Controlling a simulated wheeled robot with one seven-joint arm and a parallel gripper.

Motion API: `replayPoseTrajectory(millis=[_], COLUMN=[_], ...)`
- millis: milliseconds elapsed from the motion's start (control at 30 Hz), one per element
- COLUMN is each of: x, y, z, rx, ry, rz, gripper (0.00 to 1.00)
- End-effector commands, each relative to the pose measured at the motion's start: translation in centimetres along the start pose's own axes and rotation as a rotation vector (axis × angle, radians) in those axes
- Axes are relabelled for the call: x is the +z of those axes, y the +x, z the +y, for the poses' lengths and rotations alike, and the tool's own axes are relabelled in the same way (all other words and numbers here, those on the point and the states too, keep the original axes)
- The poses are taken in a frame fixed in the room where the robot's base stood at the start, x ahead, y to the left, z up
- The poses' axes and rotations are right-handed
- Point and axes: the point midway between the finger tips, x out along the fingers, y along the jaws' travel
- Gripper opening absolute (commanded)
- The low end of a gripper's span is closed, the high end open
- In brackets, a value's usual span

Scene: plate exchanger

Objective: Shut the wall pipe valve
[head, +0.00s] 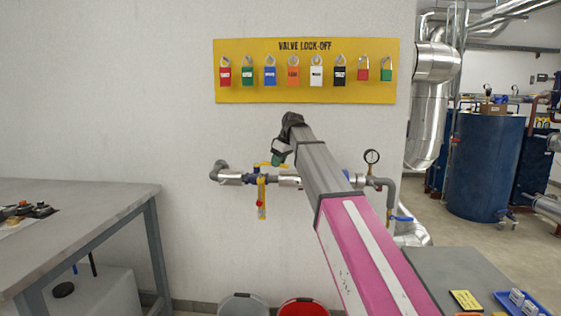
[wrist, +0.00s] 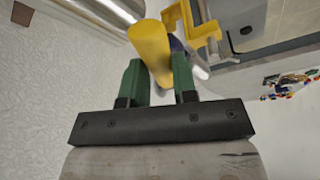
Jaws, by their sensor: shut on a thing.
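The wall pipe (head: 232,179) runs level along the wall below the sign, with the valve on its left part. A yellow valve handle (head: 264,164) shows at the top of the pipe, partly hidden by my gripper (head: 279,160). In the wrist view my gripper (wrist: 160,82) has its two green fingers on either side of the yellow handle (wrist: 151,45), shut on it. A yellow bracket-like part (wrist: 196,28) stands beside the handle there. A yellow and red strip (head: 261,197) hangs below the pipe. My arm hides the middle of the pipe.
A yellow lock-off board (head: 303,97) with several coloured padlocks hangs above. A pressure gauge (head: 371,157) and a blue-handled tap (head: 402,218) are right of my arm. A grey table (head: 90,195) stands left. A grey bucket (head: 243,304) and a red bucket (head: 303,306) are below.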

Motion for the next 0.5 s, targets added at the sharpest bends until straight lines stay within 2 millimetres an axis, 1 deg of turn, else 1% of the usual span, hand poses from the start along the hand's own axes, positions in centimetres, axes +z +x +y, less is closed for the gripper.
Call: replayPoseTrajectory(millis=[33, 300, 500], x=[0.2, -0.4, -1.2], y=[0.0, 0.2, 0.5], z=[-0.9, -3.6, -5.4], rx=[0.017, 0.115, 0.186], ry=[0.040, 0.276, 0.452], rz=[0.001, 0.001, 0.000], gripper=[0.00, 0.00, 0.00])
